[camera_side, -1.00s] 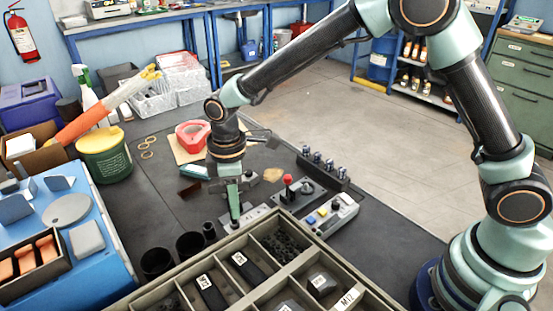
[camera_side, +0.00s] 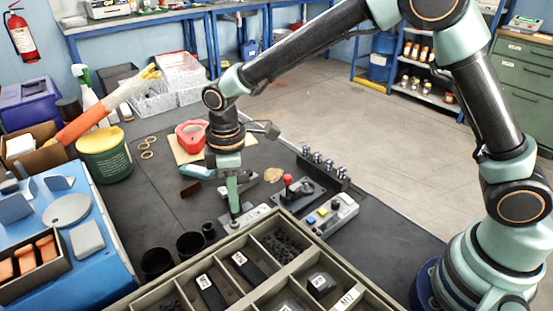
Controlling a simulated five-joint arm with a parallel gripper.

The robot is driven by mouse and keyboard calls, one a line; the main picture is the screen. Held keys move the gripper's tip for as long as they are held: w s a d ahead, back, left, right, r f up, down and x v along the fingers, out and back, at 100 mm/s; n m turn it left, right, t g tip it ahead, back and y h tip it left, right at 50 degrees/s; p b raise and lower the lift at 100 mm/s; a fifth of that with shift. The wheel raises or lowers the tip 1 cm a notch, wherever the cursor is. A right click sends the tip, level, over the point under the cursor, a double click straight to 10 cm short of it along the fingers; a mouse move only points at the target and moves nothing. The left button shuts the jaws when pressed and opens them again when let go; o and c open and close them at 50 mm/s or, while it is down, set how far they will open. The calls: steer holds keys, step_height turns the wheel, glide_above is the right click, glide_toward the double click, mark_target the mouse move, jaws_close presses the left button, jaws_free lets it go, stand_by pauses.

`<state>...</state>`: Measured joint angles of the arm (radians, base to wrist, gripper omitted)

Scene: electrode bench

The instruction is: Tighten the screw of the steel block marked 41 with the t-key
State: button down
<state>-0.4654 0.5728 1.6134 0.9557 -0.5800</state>
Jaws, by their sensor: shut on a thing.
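My gripper (camera_side: 234,205) points straight down over the dark bench mat. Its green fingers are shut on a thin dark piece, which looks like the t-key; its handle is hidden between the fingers. The lower end is above or at a light grey steel block (camera_side: 250,213) on the mat; I cannot tell whether it touches the screw. The mark 41 is too small to read, and the screw is hidden. Another small grey block (camera_side: 246,181) lies just behind my gripper.
A compartment tray (camera_side: 221,242) fills the front. Black cups (camera_side: 190,244) stand left of my gripper. A red-knobbed lever fixture (camera_side: 297,191), a button box (camera_side: 331,214) and a dark rack (camera_side: 323,168) stand to the right.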

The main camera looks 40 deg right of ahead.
steer(key=shift+r, duration=0.15)
steer(key=shift+r, duration=1.9)
